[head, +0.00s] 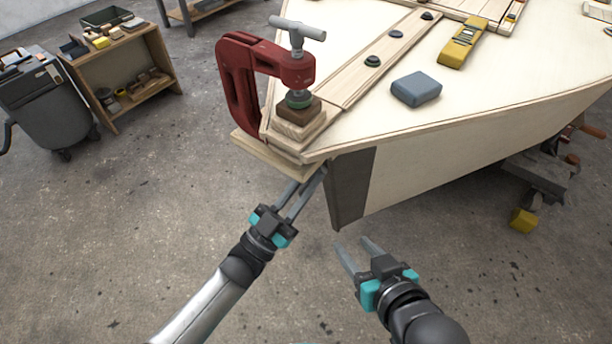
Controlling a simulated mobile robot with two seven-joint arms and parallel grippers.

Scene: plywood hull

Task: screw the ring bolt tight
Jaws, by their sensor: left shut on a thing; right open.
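The plywood hull (500,125) fills the upper right, its pointed end towards me. A dark plate (350,187) covers the side of that end. My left gripper (314,176) reaches up to the hull's end, just below the clamped corner and beside the dark plate. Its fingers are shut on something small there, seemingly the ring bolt. I cannot make out the ring bolt itself; the fingers and the hull's overhang hide it. My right gripper (355,245) is open and empty, below the dark plate and apart from the hull.
A red clamp (238,85) with a grey T-handle grips the hull's corner over wood blocks (298,122). A blue-grey block (416,90) and a yellow tool (463,43) lie on the hull. A wooden shelf (130,65) and dark bin (45,98) stand left. The near floor is clear.

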